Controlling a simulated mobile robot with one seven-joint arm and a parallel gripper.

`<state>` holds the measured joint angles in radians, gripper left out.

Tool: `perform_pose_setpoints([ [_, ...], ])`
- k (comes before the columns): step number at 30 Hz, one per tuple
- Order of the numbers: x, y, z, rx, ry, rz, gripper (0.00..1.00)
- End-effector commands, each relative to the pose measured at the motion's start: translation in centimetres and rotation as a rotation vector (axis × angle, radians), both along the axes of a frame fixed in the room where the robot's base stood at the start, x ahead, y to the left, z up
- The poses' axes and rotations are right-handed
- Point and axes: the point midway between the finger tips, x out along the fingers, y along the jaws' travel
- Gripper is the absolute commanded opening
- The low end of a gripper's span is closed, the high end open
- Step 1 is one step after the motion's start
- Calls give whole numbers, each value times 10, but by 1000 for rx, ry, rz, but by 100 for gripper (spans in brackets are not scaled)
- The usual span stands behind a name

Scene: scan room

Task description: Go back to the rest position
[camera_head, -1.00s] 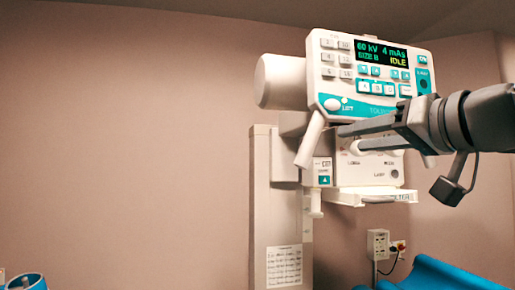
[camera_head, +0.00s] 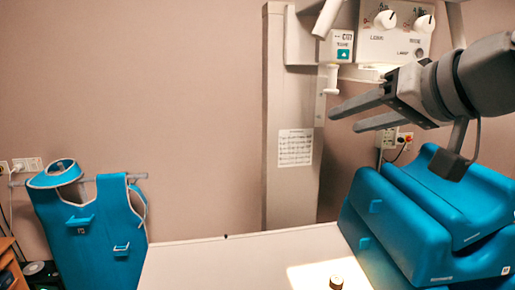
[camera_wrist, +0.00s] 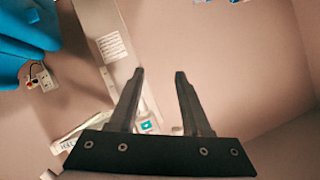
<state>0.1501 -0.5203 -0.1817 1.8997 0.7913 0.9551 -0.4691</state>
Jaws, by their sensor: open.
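My gripper (camera_head: 357,114) is at the right of the head view, its two dark fingers pointing left and apart, with nothing between them. It hangs in the air in front of the wall and the grey column (camera_head: 291,165), below the control box with two knobs (camera_head: 398,30). In the wrist view my gripper (camera_wrist: 161,75) also shows open and empty, with the wall and the column behind the fingers.
A pale table (camera_head: 220,262) fills the bottom, with a small brass-coloured knob-like object (camera_head: 336,282) in a lit patch. Blue cushions (camera_head: 400,220) stand at right below my arm. A blue apron (camera_head: 90,228) hangs at left. Wall sockets (camera_head: 405,138) lie behind my gripper.

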Motion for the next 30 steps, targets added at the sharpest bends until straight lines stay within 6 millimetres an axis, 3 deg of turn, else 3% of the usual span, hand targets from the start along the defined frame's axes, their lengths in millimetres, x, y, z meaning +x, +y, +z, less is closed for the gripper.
perform_pose_setpoints([
  [1,-9,9,-32,-30,71,5,48],
  [6,-44,22,-130,-165,287,-8,48],
  [9,-68,22,-181,-264,390,-22,48],
  [13,-96,17,-231,-386,481,-39,48],
  [19,-119,6,-268,-496,540,-58,48],
  [30,-121,4,-273,-511,548,-62,48],
])
